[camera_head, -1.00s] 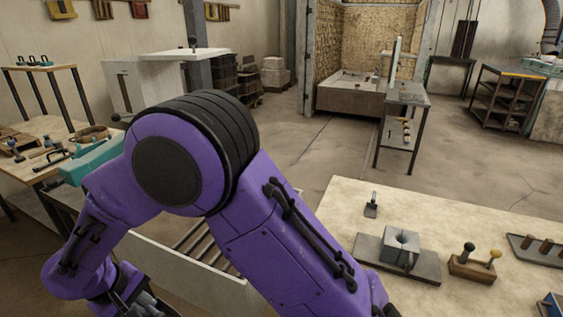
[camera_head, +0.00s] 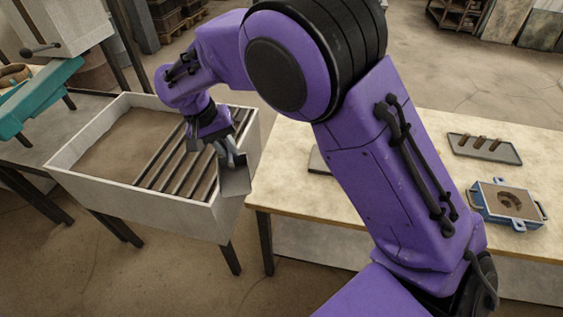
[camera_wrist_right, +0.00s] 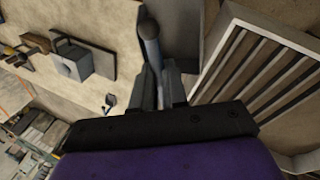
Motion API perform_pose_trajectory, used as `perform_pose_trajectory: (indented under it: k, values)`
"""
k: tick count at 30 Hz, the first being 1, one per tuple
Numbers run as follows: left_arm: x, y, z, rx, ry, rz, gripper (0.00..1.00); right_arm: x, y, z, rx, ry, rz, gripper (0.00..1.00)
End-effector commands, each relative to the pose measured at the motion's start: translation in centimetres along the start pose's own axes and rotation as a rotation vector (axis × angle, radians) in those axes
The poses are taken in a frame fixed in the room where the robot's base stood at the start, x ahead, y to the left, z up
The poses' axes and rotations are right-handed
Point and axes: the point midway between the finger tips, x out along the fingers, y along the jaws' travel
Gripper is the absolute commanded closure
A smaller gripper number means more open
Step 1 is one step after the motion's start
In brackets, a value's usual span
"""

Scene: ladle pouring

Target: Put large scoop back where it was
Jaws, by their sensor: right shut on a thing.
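The large scoop (camera_head: 236,181) is a grey metal scoop hanging from my right gripper (camera_head: 226,152), over the right end of a white bin (camera_head: 100,190). In the right wrist view, my right gripper's fingers (camera_wrist_right: 160,88) are shut on the scoop. Its dark rounded handle (camera_wrist_right: 149,38) and part of its grey metal body (camera_wrist_right: 182,28) show beyond the fingers. The bin holds sand on the left and a rack of dark slats (camera_head: 180,165) on the right. Whether the scoop touches the bin's rim cannot be told. My left gripper is out of view.
A pale worktable (camera_head: 300,150) stands right of the bin, bearing a blue-framed mould box (camera_head: 506,203) and a tray (camera_head: 484,149) with several pieces. My right arm hides the middle of the worktable.

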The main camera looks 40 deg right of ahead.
Motion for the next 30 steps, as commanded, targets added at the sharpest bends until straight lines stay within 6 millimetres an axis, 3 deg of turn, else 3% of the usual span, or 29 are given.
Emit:
perform_pose_trajectory:
  k: [2, 11, 16, 23, 30]
  values:
    - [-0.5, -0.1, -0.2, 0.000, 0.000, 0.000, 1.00, -0.3, 0.6, -0.6, 0.030, -0.015, -0.001, 1.00]
    - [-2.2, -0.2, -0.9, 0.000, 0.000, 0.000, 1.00, 5.5, 6.4, -5.1, 0.037, -0.021, -0.004, 1.00]
    - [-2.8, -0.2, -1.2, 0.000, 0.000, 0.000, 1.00, 9.8, 7.4, -6.7, 0.034, -0.019, -0.003, 1.00]
    - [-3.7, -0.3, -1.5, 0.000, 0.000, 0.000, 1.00, 12.8, 8.2, -7.7, 0.032, -0.018, -0.002, 1.00]
    - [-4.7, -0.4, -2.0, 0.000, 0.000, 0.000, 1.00, 15.4, 7.2, -7.7, 0.031, -0.013, -0.003, 1.00]
